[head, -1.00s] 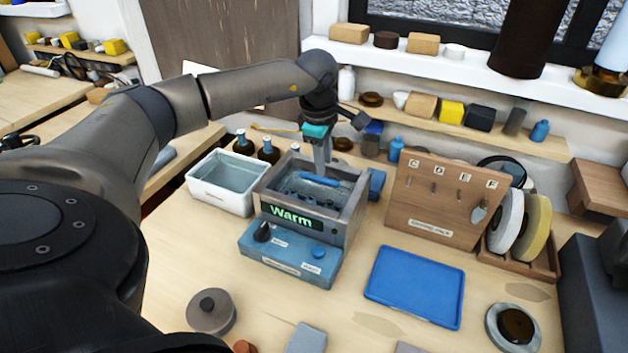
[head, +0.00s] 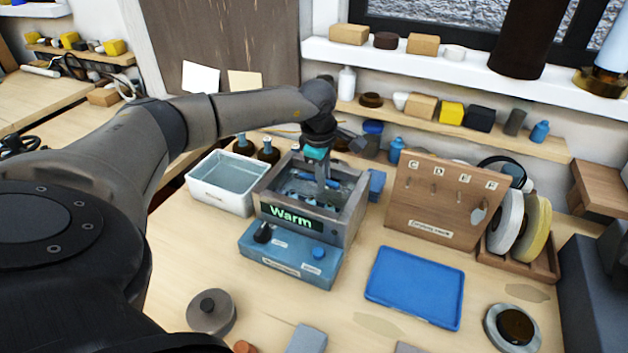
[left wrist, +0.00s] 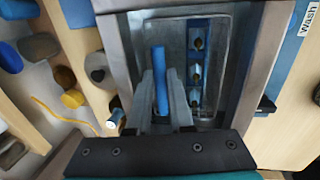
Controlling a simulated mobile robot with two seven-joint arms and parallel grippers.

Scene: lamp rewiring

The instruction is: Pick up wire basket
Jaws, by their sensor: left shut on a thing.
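The wire basket sits inside the grey tank marked "Warm" (head: 350,222), and its mesh is hard to make out. Its blue handle bar (left wrist: 159,60) runs between my left gripper's fingers in the left wrist view. My left gripper (head: 321,190) reaches down into the tank from above and is shut on that handle. The fingers also show in the left wrist view (left wrist: 160,95). Beside the handle lies a blue strip with several small brass-coloured parts (left wrist: 197,70). The fingers hide part of the basket in the head view. My right gripper is not in view.
A white tub (head: 222,183) stands close on the tank's left, with dark bottles (head: 268,152) behind. A blue control box (head: 290,258) is in front. A wooden lettered board (head: 440,205) stands to the right. A blue tray (head: 415,287) lies empty at front right.

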